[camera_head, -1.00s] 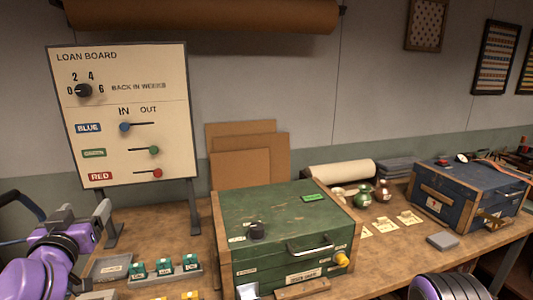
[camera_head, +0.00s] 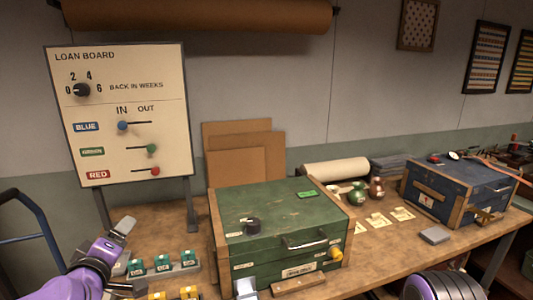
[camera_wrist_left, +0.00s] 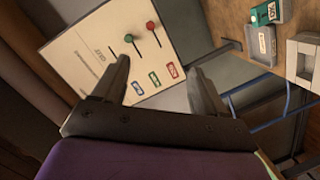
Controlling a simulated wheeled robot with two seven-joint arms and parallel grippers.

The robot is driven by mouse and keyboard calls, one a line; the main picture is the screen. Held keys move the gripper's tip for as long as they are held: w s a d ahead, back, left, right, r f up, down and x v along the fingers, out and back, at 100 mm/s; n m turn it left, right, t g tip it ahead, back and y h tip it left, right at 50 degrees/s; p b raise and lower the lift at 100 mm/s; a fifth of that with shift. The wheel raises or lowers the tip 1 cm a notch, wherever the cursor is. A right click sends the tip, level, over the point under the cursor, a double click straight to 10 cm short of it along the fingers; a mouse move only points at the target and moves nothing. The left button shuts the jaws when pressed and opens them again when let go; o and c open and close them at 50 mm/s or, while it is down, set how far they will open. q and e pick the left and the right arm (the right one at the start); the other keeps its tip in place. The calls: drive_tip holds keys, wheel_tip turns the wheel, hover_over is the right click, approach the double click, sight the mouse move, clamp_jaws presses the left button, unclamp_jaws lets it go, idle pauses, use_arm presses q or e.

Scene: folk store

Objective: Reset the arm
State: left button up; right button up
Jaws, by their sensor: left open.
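My left arm comes in at the lower left of the head view. Its gripper (camera_head: 122,228) is seen nearly edge-on, at the table's left end below the loan board (camera_head: 120,115). In the left wrist view the two fingers (camera_wrist_left: 160,82) stand apart with nothing between them. The loan board shows tilted beyond them in that view.
A green chest (camera_head: 280,215) stands mid-table, and a blue chest (camera_head: 460,190) stands to the right. Small green labelled blocks (camera_head: 162,263) sit in a tray near my left gripper. A blue metal rail (camera_head: 35,225) is at the far left.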

use_arm(q)
drive_tip(key=s+d+f+g, duration=0.2)
drive_tip(key=s+f, duration=0.1)
drive_tip(key=f, duration=0.6)
drive_tip(key=s+d+f+g+h, duration=0.1)
drive_tip(key=s+d+f+g, duration=0.15)
drive_tip(key=f, duration=0.65)
drive_tip(key=s+d+f+g, duration=0.2)
drive_tip(key=s+f+g, duration=0.1)
drive_tip(key=f, duration=0.6)
drive_tip(key=s+a+f+m+g, duration=0.2)
drive_tip(key=s+f+m, duration=0.1)
drive_tip(key=s+f, duration=0.5)
drive_tip(key=s+a+f+m+g+y, duration=0.1)
drive_tip(key=s+f, duration=0.6)
drive_tip(key=s, duration=0.7)
drive_tip(key=shift+s+a+f+m+g+y+b, duration=0.35)
drive_tip(key=shift+a+m+g, duration=0.2)
drive_tip(key=shift+m+g, duration=0.55)
